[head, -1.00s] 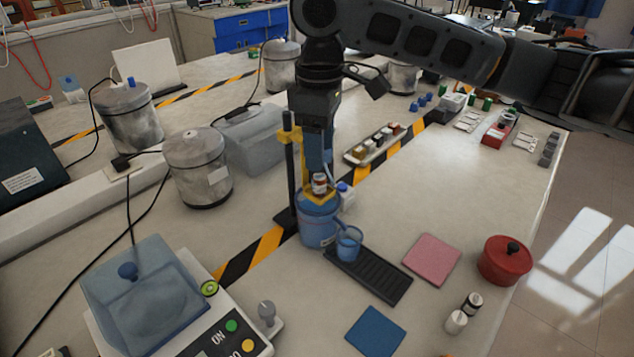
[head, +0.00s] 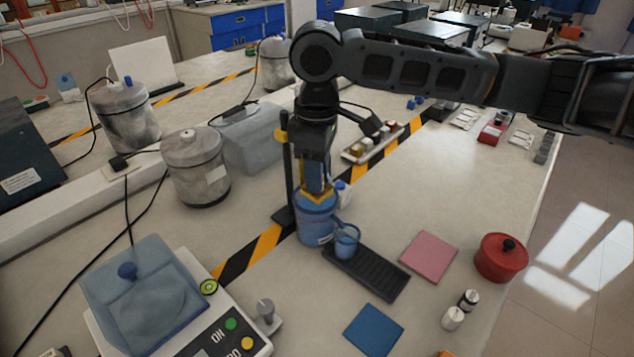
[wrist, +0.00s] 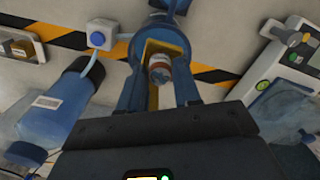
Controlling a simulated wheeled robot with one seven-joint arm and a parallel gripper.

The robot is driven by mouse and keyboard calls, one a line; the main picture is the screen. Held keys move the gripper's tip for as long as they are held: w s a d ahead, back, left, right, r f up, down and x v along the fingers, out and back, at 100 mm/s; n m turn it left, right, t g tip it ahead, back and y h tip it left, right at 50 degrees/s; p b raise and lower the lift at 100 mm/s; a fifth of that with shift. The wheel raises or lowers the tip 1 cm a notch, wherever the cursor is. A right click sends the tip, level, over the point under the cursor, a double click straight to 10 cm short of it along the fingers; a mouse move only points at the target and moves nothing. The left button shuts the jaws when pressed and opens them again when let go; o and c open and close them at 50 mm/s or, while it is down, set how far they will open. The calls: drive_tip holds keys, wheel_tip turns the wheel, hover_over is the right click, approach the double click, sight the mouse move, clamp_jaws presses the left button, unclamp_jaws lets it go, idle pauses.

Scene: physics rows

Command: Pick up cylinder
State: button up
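A small bottle-like cylinder (wrist: 160,70) with a white and reddish label shows in the wrist view, standing in a yellow holder (wrist: 153,48) on top of a blue round container. In the head view the blue container (head: 316,228) stands beside the black stand, and my gripper hides the small cylinder. My gripper (head: 317,187) points down over the container. In the wrist view its two blue fingers (wrist: 160,75) are apart, one on each side of the cylinder, with gaps visible. I cannot tell how deep the fingertips reach.
A dark stand post (head: 288,170) rises close to the left of my gripper. A blue cup (head: 346,243) sits on a black tray (head: 372,274) in front. A white bottle with a blue cap (wrist: 100,33) is near the fingers.

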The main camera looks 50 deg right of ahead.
clamp_jaws()
